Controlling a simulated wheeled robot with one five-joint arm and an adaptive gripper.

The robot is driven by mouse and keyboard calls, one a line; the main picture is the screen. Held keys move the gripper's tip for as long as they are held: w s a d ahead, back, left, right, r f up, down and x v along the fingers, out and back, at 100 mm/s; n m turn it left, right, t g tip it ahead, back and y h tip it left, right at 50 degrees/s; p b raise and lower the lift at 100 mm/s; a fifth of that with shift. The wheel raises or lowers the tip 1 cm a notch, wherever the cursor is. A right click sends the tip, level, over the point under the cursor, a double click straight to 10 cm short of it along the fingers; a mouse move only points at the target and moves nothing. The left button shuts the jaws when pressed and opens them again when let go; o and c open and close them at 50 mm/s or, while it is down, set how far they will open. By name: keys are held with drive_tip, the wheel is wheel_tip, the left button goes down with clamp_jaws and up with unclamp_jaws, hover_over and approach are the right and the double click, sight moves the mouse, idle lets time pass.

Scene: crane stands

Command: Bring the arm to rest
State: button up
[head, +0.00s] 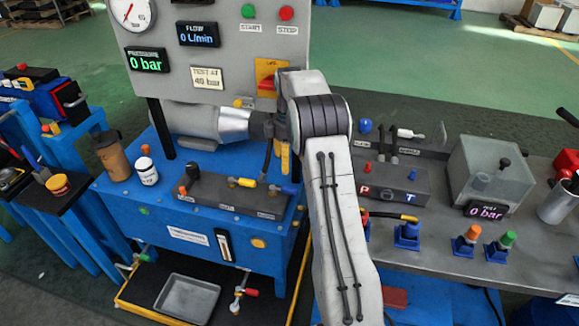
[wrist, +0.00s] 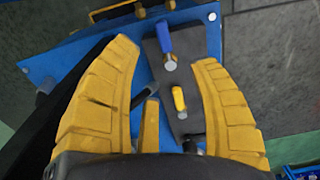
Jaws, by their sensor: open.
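My arm (head: 335,200) rises from the bottom of the head view and bends at its dark-banded joint in front of the grey gauge panel (head: 225,70). My gripper (wrist: 165,52) shows two ribbed yellow fingers spread wide in the wrist view, with nothing held between them. Beyond the fingers are a dark manifold block (wrist: 190,122) with a blue-handled valve (wrist: 164,38) and a yellow-handled valve (wrist: 179,98). In the head view, yellow finger parts (head: 284,160) show just left of the arm, above the blue stand; the arm hides the rest.
The blue stand (head: 160,215) carries a brown cup (head: 113,157), a white jar (head: 147,171) and the manifold (head: 230,193). A grey bench (head: 425,258) at right holds a clear-walled box (head: 490,165), a P/T block and coloured plugs. Green floor lies open behind.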

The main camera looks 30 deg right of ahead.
drive_tip(key=shift+r, duration=0.3)
idle(0.4)
drive_tip(key=s+a+r+m+t+p, duration=0.1)
drive_tip(key=s+a+r+m+p, duration=0.1)
drive_tip(key=s+a+r, duration=0.5)
drive_tip(key=s+a+r+m+t+p, duration=0.1)
drive_tip(key=s+a+r+m+p, duration=0.15)
drive_tip(key=s+a+r, duration=0.55)
drive_tip(key=s+a+r+m+p, duration=0.1)
drive_tip(key=s+a+m+p, duration=0.1)
drive_tip(key=s, duration=0.6)
drive_tip(key=s+a+r+m+t+p, duration=0.1)
drive_tip(key=s+a+r+m+p, duration=0.1)
drive_tip(key=s, duration=0.6)
drive_tip(key=shift+s+r+m, duration=0.15)
drive_tip(key=shift+s+m, duration=0.2)
drive_tip(key=shift+s, duration=0.05)
drive_tip(key=shift+a, duration=0.15)
